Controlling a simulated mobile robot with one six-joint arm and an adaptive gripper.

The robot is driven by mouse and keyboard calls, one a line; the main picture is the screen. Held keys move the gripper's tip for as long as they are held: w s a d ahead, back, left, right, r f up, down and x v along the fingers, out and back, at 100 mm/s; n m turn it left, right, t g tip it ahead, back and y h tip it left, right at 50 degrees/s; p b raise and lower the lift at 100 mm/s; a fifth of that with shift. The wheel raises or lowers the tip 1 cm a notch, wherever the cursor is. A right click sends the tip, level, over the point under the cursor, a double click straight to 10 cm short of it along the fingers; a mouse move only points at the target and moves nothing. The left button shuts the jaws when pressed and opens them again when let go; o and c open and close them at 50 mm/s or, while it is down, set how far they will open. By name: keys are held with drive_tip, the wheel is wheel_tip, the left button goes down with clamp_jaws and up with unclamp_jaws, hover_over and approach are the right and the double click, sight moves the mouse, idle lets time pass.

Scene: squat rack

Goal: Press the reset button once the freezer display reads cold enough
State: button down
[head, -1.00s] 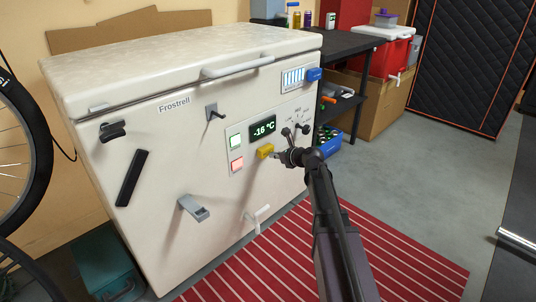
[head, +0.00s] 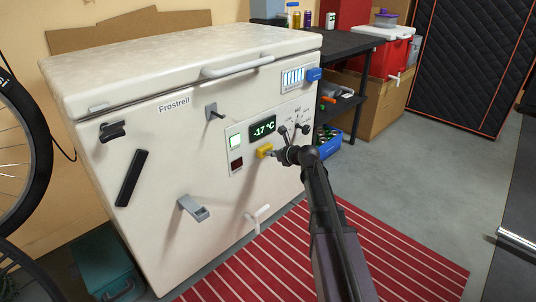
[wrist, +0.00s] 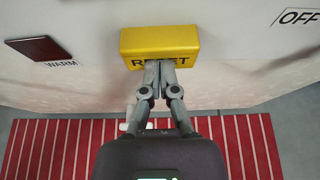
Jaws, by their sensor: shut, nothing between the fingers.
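The white chest freezer (head: 150,215) has a front panel with a dark display (head: 263,128) reading -17 °C. Below that, the red lamp (head: 237,164) is dark; in the wrist view this dark red square (wrist: 45,48) is labelled WARM. The yellow reset button (head: 265,151) sits under the display; in the wrist view the button (wrist: 160,40) is lettered RESET, partly covered by my fingertips. My gripper (head: 275,154) is shut and empty, its tips at the button's lower edge (wrist: 158,66). I cannot tell whether they touch it.
A dial with several labels (head: 300,118) is right of the display; an OFF label (wrist: 298,17) shows. Hooks and a grey bracket (head: 194,208) stick out of the freezer front. A red striped mat (head: 400,255) lies below. A dark shelf (head: 345,42) stands at right.

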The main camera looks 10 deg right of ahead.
idle(0.4)
drive_tip(key=shift+s+d, duration=0.45)
drive_tip(key=shift+s, duration=0.15)
drive_tip(key=shift+s+d, duration=0.4)
drive_tip(key=shift+s, duration=0.2)
drive_tip(key=shift+s, duration=0.1)
drive_tip(key=shift+s+d, duration=0.75)
drive_tip(key=shift+s, duration=0.2)
drive_tip(key=shift+s+d, duration=0.75)
drive_tip(key=shift+s, duration=0.2)
